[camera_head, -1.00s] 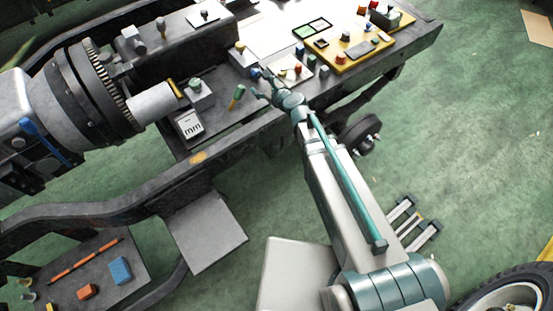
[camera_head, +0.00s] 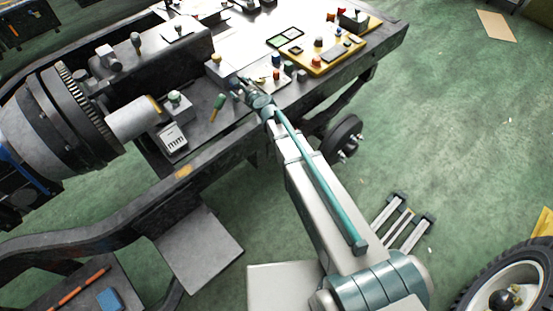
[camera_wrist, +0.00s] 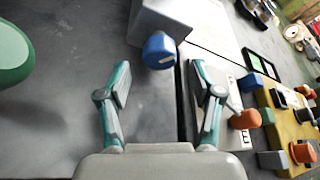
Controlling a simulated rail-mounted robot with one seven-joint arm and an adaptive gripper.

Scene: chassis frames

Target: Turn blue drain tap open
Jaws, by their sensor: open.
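The blue tap (camera_wrist: 159,50) is a round blue knob with a pale mark, at the lower end of a grey box (camera_wrist: 160,18) at the top of the wrist view. My gripper (camera_wrist: 163,82) is open and empty. Its two teal fingers are spread on either side of the line to the knob, which lies just beyond the fingertips, apart from them. In the head view my gripper (camera_head: 244,88) is over the bench beside the grey box (camera_head: 220,72). The knob is too small there to tell surely from the fingers.
A yellow panel (camera_head: 343,55) with several coloured knobs lies to the right on the bench (camera_head: 240,112). A green-topped box (camera_head: 178,106) and a green-and-orange handle (camera_head: 217,107) stand left of my gripper. Orange knobs (camera_wrist: 245,119) are close to the right finger.

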